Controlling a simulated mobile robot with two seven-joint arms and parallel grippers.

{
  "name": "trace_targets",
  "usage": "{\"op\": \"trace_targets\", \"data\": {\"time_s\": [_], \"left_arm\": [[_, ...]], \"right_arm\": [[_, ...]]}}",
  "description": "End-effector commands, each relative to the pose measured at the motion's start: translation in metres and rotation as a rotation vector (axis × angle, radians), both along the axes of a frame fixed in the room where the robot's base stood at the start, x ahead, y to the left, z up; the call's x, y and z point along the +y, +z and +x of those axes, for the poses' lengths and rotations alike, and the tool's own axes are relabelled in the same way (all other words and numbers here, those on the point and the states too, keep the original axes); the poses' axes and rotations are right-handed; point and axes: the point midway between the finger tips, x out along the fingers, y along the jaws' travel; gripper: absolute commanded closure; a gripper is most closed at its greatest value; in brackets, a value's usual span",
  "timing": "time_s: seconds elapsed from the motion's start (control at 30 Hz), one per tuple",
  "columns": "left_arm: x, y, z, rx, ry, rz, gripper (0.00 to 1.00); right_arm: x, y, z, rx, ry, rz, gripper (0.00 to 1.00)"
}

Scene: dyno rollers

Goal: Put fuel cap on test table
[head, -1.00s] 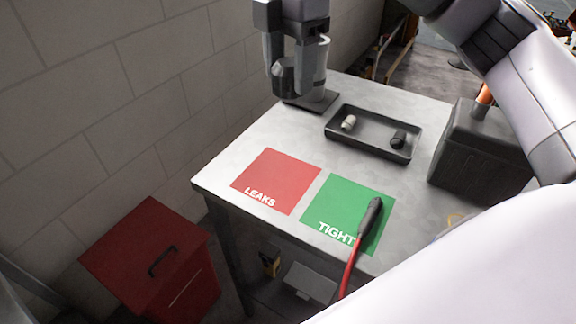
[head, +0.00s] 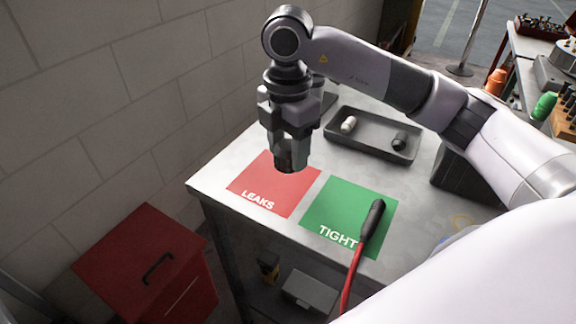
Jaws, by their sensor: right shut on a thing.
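My right gripper (head: 291,158) points down over the red LEAKS pad (head: 262,192) on the test table (head: 222,178). It is shut on a small dark grey thing, which I take to be the fuel cap; the fingers hide most of it, so its shape is unclear. The green TIGHT pad (head: 335,203) lies to the right. My left gripper is not in view.
A black probe (head: 372,218) with a red cable lies across the TIGHT pad. A dark tray (head: 372,150) holds a white fitting (head: 348,124) and a black fitting (head: 399,142).

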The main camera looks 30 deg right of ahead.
Motion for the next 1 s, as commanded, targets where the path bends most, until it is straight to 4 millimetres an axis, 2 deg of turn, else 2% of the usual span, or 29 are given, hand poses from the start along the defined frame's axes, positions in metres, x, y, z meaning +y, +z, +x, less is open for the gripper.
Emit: {"op": "trace_targets", "data": {"time_s": [0.13, 0.33, 0.73, 0.77, 0.8, 0.83, 1.0], "left_arm": [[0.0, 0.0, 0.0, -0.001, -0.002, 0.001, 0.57], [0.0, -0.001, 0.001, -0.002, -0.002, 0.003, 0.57], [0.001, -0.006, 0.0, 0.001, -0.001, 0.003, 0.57], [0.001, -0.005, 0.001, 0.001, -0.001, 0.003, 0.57], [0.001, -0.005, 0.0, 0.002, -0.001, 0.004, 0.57], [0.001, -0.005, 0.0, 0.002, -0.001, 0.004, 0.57], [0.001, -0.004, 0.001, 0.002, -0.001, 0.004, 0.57]], "right_arm": [[0.0, -0.012, 0.0, 0.002, 0.0, -0.001, 0.83], [0.0, -0.041, -0.001, 0.003, 0.0, -0.001, 0.83], [0.0, -0.048, 0.0, 0.0, 0.001, 0.0, 0.83], [0.0, -0.047, 0.0, 0.0, 0.001, 0.0, 0.36], [0.0, -0.047, 0.0, 0.0, 0.001, 0.0, 0.23], [0.0, -0.047, 0.0, 0.0, 0.001, 0.0, 0.2], [0.0, -0.047, 0.0, 0.0, 0.001, 0.0, 0.2]]}}
